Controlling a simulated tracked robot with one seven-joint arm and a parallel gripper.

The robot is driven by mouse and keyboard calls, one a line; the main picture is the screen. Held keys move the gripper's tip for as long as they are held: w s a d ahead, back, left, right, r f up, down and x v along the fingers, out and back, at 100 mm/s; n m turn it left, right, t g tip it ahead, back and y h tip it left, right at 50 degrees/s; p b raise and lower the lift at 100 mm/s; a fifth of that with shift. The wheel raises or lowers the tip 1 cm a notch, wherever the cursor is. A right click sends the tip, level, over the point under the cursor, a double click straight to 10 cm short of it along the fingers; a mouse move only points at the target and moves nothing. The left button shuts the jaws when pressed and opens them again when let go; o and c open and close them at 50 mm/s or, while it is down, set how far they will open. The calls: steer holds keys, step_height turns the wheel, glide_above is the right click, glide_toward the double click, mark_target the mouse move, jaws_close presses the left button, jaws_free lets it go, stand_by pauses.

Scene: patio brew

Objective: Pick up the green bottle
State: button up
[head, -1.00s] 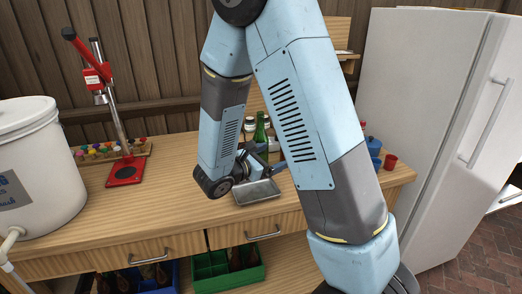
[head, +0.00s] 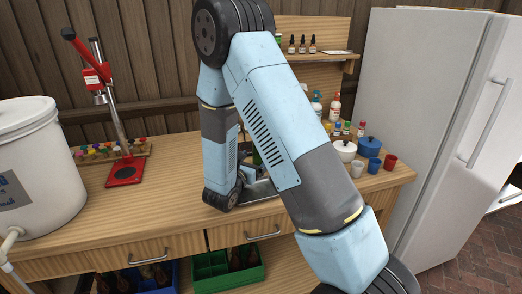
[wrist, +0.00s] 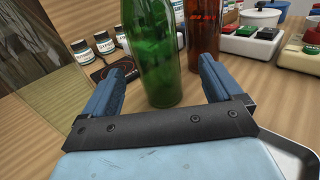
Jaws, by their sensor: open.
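The green bottle (wrist: 157,60) stands upright on the wooden bench in the wrist view, just ahead of and between my fingers. My gripper (wrist: 163,82) is open, with one blue finger to the left of the bottle and one to the right. Whether the fingertips reach past the bottle's sides is hard to tell. In the head view my arm hides most of the bottle; only a small dark green part (head: 257,158) shows beside my arm.
A brown bottle (wrist: 204,40) stands close to the right of the green bottle. Small labelled jars (wrist: 104,43) stand to the left. A metal tray (head: 262,190) lies under my gripper. A white pot (head: 345,150) and cups (head: 390,163) stand at the bench's right.

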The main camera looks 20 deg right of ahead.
steer(key=shift+r+x, duration=0.2)
steer(key=shift+x, duration=1.4)
steer(key=shift+r+x, duration=0.2)
steer(key=shift+x, duration=1.35)
steer(key=shift+w+a, duration=0.15)
steer(key=c, duration=1.2)
steer(key=shift+r, duration=0.15)
